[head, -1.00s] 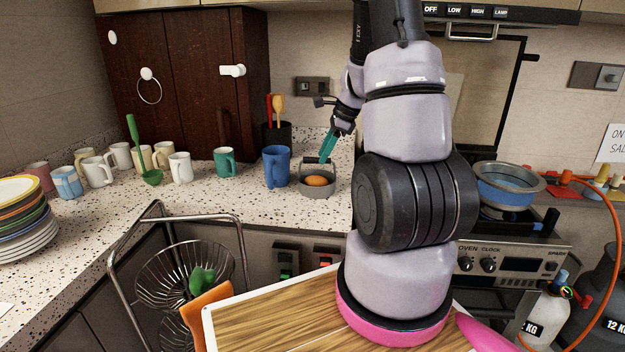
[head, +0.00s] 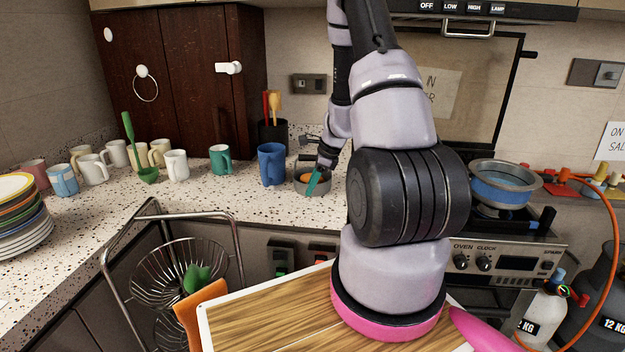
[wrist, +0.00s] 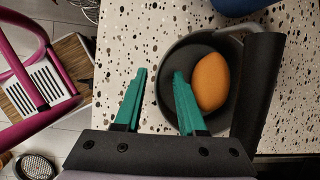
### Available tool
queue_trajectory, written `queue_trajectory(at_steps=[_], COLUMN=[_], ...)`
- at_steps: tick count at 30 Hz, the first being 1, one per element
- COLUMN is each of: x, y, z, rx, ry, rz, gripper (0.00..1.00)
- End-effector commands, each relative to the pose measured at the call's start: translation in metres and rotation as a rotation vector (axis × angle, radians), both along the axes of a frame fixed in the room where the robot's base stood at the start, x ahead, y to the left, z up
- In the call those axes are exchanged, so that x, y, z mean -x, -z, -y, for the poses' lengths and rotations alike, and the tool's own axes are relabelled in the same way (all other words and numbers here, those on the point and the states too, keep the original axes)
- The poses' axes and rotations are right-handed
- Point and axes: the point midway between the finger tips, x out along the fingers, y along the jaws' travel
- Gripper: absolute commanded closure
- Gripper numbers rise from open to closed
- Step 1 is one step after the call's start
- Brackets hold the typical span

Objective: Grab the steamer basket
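The steamer basket, which I take to be the small grey round vessel (head: 299,187) with a dark handle, stands on the speckled counter. An orange-brown rounded item (wrist: 210,81) lies inside it. In the wrist view the basket (wrist: 168,65) is right of centre, its dark handle (wrist: 258,92) along its right side. My gripper (wrist: 160,72) is open, with its two teal fingers apart. The left finger is over the counter outside the basket and the right finger overlaps its inside, so the near rim shows between them. In the head view my gripper (head: 315,184) covers part of the basket.
A blue mug (head: 271,164) stands close left of the basket, and a dark utensil holder (head: 272,134) behind. Several mugs line the counter further left. A stove with a blue-banded pot (head: 500,184) is to the right. The counter's front edge is close to the basket.

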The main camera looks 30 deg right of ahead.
Motion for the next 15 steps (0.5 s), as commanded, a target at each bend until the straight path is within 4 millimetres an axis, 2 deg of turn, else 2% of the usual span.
queue_trajectory(at_steps=[3,10,11,12,14,15], x=[-0.0025,-0.0034,-0.0034,-0.0035,-0.0034,-0.0034], y=[0.0098,0.0111,0.0111,0.011,0.011,0.011], z=[-0.0027,-0.0034,-0.0035,-0.0034,-0.0034,-0.0034], rx=[-0.001,0.0,0.0,0.0,0.0,0.0], ry=[0.001,0.0,0.0,0.0,0.0,0.0], rz=[-0.001,0.001,0.001,0.001,0.001,0.001], gripper=[0.6,0.6,0.64,0.8,1.0,1.0])
